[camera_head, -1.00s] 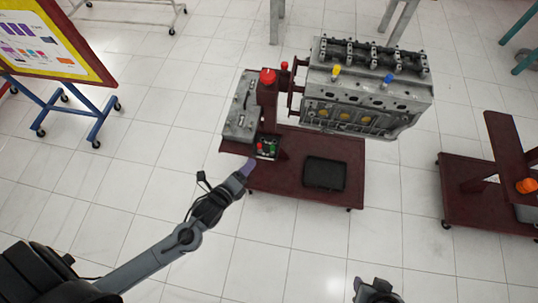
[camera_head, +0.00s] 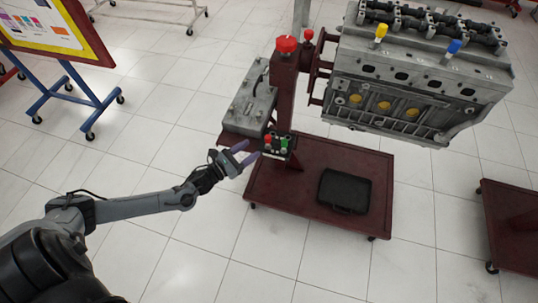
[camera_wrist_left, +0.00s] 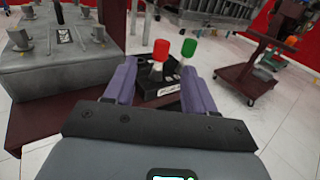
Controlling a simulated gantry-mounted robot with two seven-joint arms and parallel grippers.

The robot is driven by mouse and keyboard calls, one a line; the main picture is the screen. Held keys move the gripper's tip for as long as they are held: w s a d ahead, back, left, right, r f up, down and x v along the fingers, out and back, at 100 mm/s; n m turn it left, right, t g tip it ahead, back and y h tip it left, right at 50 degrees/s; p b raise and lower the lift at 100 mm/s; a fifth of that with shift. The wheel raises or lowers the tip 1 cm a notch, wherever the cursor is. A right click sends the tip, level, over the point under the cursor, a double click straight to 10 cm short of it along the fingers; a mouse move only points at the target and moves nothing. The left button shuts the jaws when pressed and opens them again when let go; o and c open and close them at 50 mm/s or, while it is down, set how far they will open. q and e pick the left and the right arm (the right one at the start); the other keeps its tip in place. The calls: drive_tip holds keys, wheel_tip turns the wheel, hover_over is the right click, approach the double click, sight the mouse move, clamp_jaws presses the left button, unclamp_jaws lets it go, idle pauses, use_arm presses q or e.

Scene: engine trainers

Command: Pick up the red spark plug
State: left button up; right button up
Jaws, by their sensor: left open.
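The red spark plug (camera_head: 268,140) stands in a small black holder (camera_head: 275,154) beside a green one (camera_head: 284,143). In the left wrist view the red plug (camera_wrist_left: 161,51) has a red top and a pale lower body, and shows between my finger lines, beyond the tips. The green plug (camera_wrist_left: 188,48) is just right of it, near the line of the right finger. My left gripper (camera_head: 246,152) is open and empty, just left of the holder, its purple fingers pointing at it. My right gripper is out of the head view.
A grey box (camera_head: 248,103) is left of the red stand post with its red knob (camera_head: 287,44). A grey engine block (camera_head: 420,75) with yellow and blue plugs is at upper right. Floor in front is clear.

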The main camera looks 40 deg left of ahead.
sight(268, 148)
use_arm(q)
drive_tip(key=w, duration=0.2)
drive_tip(key=w+d+b, duration=0.1)
drive_tip(key=w, duration=0.2)
drive_tip(key=shift+w+f, duration=0.15)
drive_tip(key=shift+w, duration=0.2)
drive_tip(key=shift+w+d+f+b, duration=0.1)
drive_tip(key=shift+w+d+b, duration=0.2)
drive_tip(key=shift+w, duration=0.6)
drive_tip(key=shift+w+d+r+b, duration=0.15)
drive_tip(key=shift+w+b, duration=0.2)
drive_tip(key=shift+w, duration=0.5)
drive_tip(key=shift+w+d+f+b, duration=0.15)
drive_tip(key=shift+w+d+b, duration=0.15)
drive_tip(key=shift+w, duration=0.6)
drive_tip(key=shift+a, duration=0.1)
clamp_jaws()
